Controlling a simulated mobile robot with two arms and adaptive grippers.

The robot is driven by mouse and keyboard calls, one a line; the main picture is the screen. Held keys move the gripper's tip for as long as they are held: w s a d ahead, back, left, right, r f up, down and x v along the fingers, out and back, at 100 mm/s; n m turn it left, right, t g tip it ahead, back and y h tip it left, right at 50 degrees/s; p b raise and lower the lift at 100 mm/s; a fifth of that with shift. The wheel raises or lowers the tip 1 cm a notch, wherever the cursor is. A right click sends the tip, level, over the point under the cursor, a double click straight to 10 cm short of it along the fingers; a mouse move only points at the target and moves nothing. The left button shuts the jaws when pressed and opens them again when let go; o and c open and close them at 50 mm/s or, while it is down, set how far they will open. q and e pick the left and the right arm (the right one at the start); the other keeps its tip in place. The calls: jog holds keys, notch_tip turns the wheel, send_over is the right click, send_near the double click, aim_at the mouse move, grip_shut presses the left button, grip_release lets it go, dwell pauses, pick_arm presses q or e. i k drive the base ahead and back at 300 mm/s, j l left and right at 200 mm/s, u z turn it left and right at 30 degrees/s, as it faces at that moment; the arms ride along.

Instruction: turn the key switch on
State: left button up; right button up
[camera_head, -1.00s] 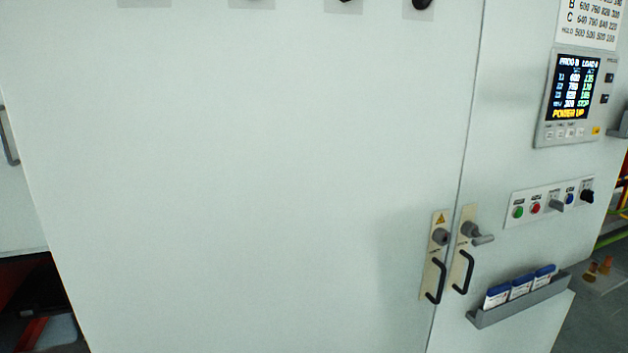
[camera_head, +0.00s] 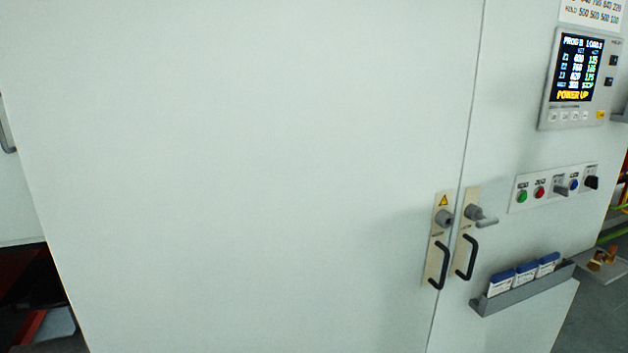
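A small control strip (camera_head: 550,203) on the right cabinet front carries a green button (camera_head: 522,196), a red button (camera_head: 539,193), a grey switch (camera_head: 560,186), a blue button (camera_head: 574,186) and a black switch (camera_head: 592,182). The labels are too small to read, so I cannot tell which switch is the key switch or its setting. A grey round lock (camera_head: 444,217) is on the left door plate, and a grey lever (camera_head: 485,220) is on the right one. Neither gripper is in view.
A display (camera_head: 577,75) above the strip reads "POWER UP". Two black door handles (camera_head: 440,265) (camera_head: 469,257) stick out from their plates. A grey tray (camera_head: 522,289) with blue-topped packs (camera_head: 525,273) juts out below. The large pale door (camera_head: 250,170) is bare.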

aim_at(563, 190)
jog(key=z, duration=1.25)
